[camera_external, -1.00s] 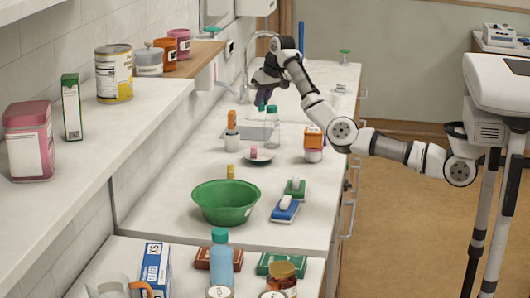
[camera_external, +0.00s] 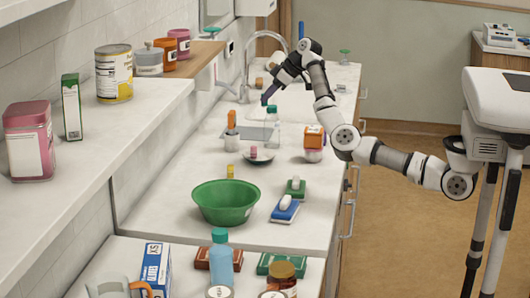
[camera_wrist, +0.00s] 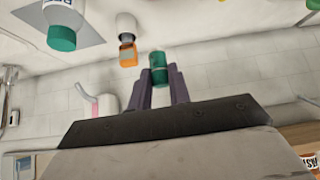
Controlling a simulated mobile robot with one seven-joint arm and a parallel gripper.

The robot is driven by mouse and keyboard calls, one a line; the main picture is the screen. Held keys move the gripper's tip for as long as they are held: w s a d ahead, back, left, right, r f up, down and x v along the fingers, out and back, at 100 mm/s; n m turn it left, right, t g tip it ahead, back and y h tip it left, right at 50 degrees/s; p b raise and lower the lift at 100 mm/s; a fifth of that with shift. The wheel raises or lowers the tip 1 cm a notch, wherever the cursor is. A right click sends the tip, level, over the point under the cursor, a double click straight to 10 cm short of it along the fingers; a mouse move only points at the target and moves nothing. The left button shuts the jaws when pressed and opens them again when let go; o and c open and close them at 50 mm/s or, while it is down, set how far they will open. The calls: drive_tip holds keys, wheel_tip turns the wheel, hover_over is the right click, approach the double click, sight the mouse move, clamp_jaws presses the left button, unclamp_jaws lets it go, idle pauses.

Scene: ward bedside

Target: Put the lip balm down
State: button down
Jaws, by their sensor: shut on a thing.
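The lip balm (camera_wrist: 158,68) is a small green cylinder between my fingertips in the wrist view. My gripper (camera_external: 266,98) is shut on it. In the external view the gripper points down and left above the back part of the counter (camera_external: 335,225); the balm is barely visible at its tip. The wrist view shows the two purple-grey fingers on either side of the balm, with tiled wall behind. The balm appears clear of the counter.
A clear bottle with a green cap (camera_external: 272,125) stands near the grey mat (camera_external: 258,134). A green bowl (camera_external: 225,213) stands nearer the camera. The faucet (camera_external: 247,62) rises behind.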

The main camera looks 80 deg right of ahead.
wheel_tip(320, 180, down, 18)
drive_tip(key=p, duration=0.2)
drive_tip(key=shift+f+p, duration=0.15)
drive_tip(key=shift+p, duration=0.15)
drive_tip(key=shift+f, duration=0.15)
drive_tip(key=c, duration=1.3)
unclamp_jaws()
drive_tip(key=shift+r, duration=0.25)
drive_tip(key=b+v, duration=0.2)
drive_tip(key=v, duration=1)
drive_tip(key=shift+b, duration=0.3)
drive_tip(key=shift+f, duration=0.1)
